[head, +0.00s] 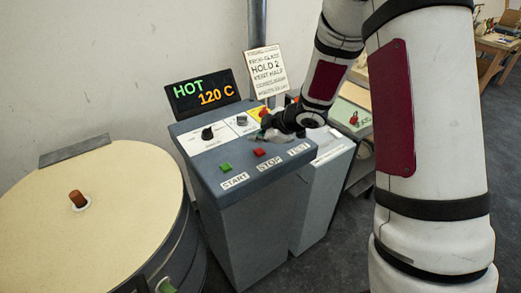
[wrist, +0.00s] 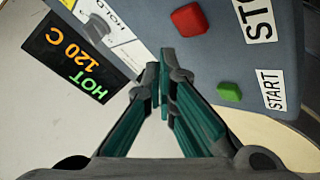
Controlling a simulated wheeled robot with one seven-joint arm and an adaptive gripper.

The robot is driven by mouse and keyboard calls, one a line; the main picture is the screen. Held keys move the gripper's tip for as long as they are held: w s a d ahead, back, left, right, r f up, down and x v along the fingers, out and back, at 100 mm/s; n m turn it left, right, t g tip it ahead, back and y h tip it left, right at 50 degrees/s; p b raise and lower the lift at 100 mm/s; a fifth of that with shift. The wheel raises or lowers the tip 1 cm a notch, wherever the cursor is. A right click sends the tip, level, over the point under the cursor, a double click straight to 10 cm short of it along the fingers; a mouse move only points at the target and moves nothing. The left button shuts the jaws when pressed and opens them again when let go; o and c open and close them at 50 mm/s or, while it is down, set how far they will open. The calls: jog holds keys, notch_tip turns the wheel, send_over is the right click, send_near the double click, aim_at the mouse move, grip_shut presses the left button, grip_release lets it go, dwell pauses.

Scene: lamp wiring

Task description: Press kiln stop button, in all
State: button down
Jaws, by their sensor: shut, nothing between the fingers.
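The red stop button (head: 260,152) sits on the sloped top of the grey kiln console (head: 225,225), behind the label STOP. In the wrist view the red button (wrist: 189,19) is at the top, beside the partly cut-off STOP label (wrist: 262,18). The green start button (head: 225,167) is left of it and also shows in the wrist view (wrist: 229,92). My gripper (wrist: 161,82) is shut and empty. Its tips appear over the console's edge area, apart from both buttons in the picture. In the head view my gripper (head: 266,134) is over the console's right part; its tips are hard to make out.
A display (head: 203,94) reads HOT 120 C behind the console. A note card (head: 266,71) stands beside it. A black knob (head: 207,133) is on the console panel. A round kiln lid (head: 85,230) is at left.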

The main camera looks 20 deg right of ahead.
jog(key=shift+r+p, duration=1.2)
jog(key=shift+r, duration=0.35)
notch_tip(320, 180, up, 6)
jog(key=m+t+h, duration=0.1)
jog(key=m+h, duration=0.1)
send_over(258, 152)
jog(key=d, duration=0.2)
jog(key=s+d+r+m+h, duration=0.5)
jog(key=s+r+m, duration=0.2)
jog(key=s+r, duration=0.55)
jog(key=s+a+r+m+g+y, duration=0.1)
jog(key=s+a+m, duration=0.2)
jog(key=s, duration=0.9)
jog(key=s+a+r+m+g+y, duration=0.1)
jog(key=s+a+r+m+g, duration=0.1)
jog(key=s, duration=1)
jog(key=shift+a+r+m, duration=0.15)
jog(key=shift+a+m, duration=0.35)
jog(key=shift+a, duration=0.2)
